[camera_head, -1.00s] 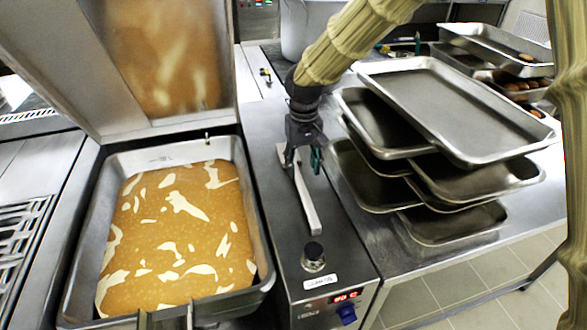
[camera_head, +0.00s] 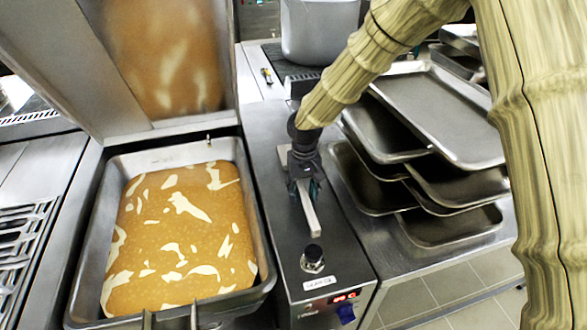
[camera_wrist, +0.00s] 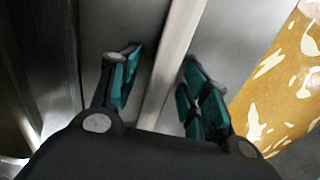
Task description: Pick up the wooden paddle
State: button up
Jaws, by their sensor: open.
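The wooden paddle (camera_head: 312,220) is a long pale bar lying on the steel counter beside the fryer pan. My gripper (camera_head: 304,188) is over its middle and hides part of it; a far piece shows beyond the gripper. In the wrist view the paddle (camera_wrist: 173,62) runs between the two teal-padded fingers of my gripper (camera_wrist: 158,88). The fingers are open, one on each side, with a gap to the paddle on both sides. I cannot tell how far above the counter the fingertips are.
A deep pan (camera_head: 263,235) of orange-brown liquid with an upright lid is left of the counter. A black knob (camera_head: 312,255) stands near the paddle's close end. Stacked metal trays (camera_head: 440,112) are at right. A large pot (camera_head: 318,35) is behind.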

grip_shut()
dwell(0.5)
jog(key=shift+r+b, duration=1.15)
jog(key=shift+r, duration=3.8)
